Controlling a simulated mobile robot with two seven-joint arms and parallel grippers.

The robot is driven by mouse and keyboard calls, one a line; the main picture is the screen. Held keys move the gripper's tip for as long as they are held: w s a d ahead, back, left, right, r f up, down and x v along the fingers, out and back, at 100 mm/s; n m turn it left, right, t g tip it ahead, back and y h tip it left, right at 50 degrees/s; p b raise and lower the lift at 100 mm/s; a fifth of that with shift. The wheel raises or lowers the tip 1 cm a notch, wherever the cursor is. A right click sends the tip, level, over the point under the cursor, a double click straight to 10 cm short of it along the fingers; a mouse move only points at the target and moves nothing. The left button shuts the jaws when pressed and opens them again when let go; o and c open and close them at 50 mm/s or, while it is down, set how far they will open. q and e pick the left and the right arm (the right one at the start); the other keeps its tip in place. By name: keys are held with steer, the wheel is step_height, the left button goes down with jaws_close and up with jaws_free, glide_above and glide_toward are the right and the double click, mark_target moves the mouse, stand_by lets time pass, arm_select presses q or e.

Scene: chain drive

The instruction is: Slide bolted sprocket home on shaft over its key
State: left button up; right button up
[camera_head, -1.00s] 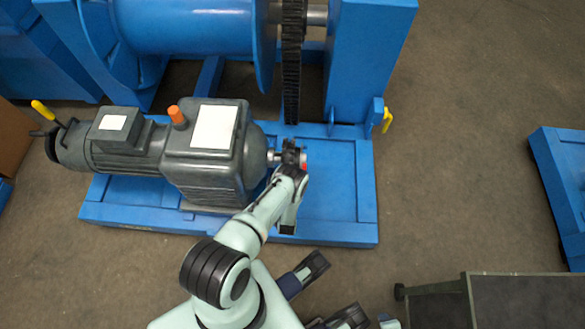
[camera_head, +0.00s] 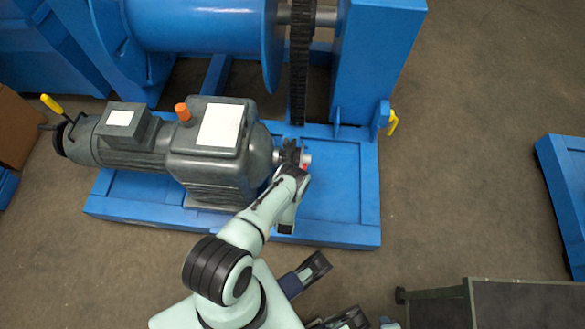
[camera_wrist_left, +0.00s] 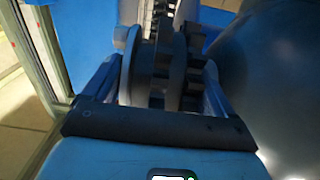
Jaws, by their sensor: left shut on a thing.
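The dark toothed sprocket (camera_head: 290,153) is on the output shaft (camera_head: 307,159) at the right end of the grey gearmotor (camera_head: 212,150). The bright shaft end shows past the sprocket's right side. A short gap separates sprocket and gearbox face. My left gripper (camera_head: 296,170) is shut on the sprocket. In the left wrist view its fingers (camera_wrist_left: 160,92) press on both sides of the sprocket (camera_wrist_left: 172,62). The key and bolts cannot be made out. My right gripper (camera_head: 328,288) appears at the bottom, empty, fingers apart.
The gearmotor stands on a blue base frame (camera_head: 345,238). A dark chain (camera_head: 300,75) hangs beside the blue drum (camera_head: 200,25) behind the shaft. A dark cart (camera_head: 520,305) is at lower right. The floor to the right is largely clear.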

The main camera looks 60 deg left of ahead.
arm_select(q)
steer(key=shift+a+r, duration=0.35)
steer(key=shift+r, duration=0.1)
arm_select(e)
steer(key=shift+r, duration=0.1)
arm_select(q)
steer(key=o, duration=1.9)
steer(key=shift+s, duration=0.1)
steer(key=shift+c, duration=0.2)
steer(key=shift+s+a+f, duration=0.1)
steer(key=shift+s, duration=0.1)
steer(key=shift+s+d+f, duration=0.2)
steer(key=shift+f, duration=0.3)
steer(key=p+v, duration=0.4)
steer(key=v, duration=0.9)
steer(key=shift+w+d+r+p, duration=0.3)
steer(key=shift+r, duration=0.05)
arm_select(e)
steer(key=s+a+r+g+y, duration=0.1)
steer(key=s+a+r+g, duration=0.2)
steer(key=s, duration=0.6)
steer(key=shift+s+a+r+n, duration=0.3)
steer(key=shift+s+a+r, duration=0.1)
steer(key=shift+a+r, duration=0.4)
